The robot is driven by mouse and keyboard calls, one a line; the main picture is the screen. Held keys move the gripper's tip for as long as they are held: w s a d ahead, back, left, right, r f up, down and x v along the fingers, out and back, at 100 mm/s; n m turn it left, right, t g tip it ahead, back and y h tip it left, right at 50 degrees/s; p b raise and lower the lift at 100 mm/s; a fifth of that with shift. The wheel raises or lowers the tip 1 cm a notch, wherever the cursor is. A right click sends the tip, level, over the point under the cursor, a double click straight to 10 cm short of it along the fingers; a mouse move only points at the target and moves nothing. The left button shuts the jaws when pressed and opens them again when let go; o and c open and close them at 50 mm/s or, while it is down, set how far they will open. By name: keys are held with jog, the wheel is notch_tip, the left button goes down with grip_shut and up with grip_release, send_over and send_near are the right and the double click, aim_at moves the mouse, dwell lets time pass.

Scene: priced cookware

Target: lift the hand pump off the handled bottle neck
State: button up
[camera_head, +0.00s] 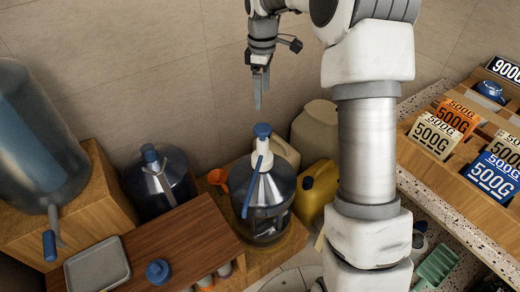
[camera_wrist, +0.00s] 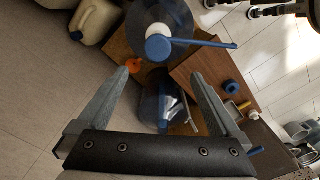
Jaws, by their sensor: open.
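The hand pump (camera_head: 262,150) has a blue cap, a white body and a long blue spout slanting down. It sits upright on the neck of a clear bluish bottle (camera_head: 272,195). In the wrist view the pump (camera_wrist: 159,47) shows from above, its blue spout pointing right, on the bottle (camera_wrist: 176,14); no bottle handle is clear to me. My gripper (camera_head: 258,103) points down above the pump, apart from it. In the wrist view my gripper (camera_wrist: 164,71) is open and empty, its fingers spread wide, with the pump beyond the fingertips.
A second bottle (camera_head: 158,190) with a blue top stands to the left. A yellow jug (camera_head: 318,190) and a beige jug (camera_head: 316,130) crowd the right. A large bottle (camera_head: 35,130) stands on a wooden block. Price cards (camera_head: 434,137) fill a rack at right.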

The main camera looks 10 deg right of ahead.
jog(key=b, duration=0.3)
send_over(262, 139)
jog(key=f, duration=1.2)
jog(key=shift+s+a+f, duration=0.1)
jog(key=shift+s+f, duration=0.05)
jog(key=shift+s, duration=0.05)
jog(key=shift+w+f+b, duration=0.1)
jog(key=shift+f+b, duration=0.55)
jog(key=shift+f, duration=2.05)
jog(key=shift+c, duration=0.3)
jog(key=shift+r, duration=0.1)
grip_shut()
